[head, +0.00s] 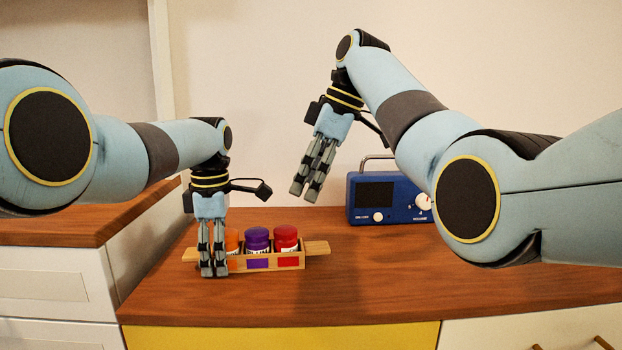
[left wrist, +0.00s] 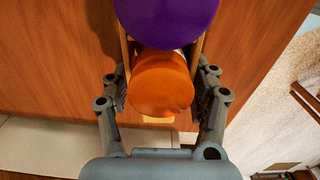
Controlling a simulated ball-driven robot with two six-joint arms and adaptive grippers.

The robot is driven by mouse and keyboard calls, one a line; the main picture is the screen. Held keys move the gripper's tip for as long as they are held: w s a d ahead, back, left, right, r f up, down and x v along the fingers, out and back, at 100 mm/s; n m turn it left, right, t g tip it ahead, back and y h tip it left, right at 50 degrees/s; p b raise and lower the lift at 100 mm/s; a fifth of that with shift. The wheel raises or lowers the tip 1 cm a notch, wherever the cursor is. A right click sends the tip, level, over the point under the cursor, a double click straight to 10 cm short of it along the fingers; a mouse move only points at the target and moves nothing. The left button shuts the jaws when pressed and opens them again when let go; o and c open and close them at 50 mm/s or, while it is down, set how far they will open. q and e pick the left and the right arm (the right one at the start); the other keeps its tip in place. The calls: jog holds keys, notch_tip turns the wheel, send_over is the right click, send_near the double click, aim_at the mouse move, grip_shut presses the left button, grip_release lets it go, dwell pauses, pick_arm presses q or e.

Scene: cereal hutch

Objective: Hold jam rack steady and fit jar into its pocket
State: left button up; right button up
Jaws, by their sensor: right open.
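The wooden jam rack (head: 317,248) stands on the counter, with a purple-lidded jar (head: 257,239) in its middle pocket and a red-lidded jar (head: 286,238) in its right pocket. An orange-lidded jar (head: 232,240) is at the left, partly hidden by my left gripper (head: 214,272). In the left wrist view, the orange lid (left wrist: 162,84) lies between my left fingers, the purple lid (left wrist: 165,20) beyond it. These fingers are closed against the rack's two long sides. My right gripper (head: 306,198) is empty, in the air above and right of the rack, its fingers slightly apart.
A blue radio (head: 378,199) with a handle stands at the back of the counter, right of my right gripper. The wooden counter (head: 380,285) is clear right of the rack.

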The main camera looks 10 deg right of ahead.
pick_arm(q)
jog(key=o, duration=0.4)
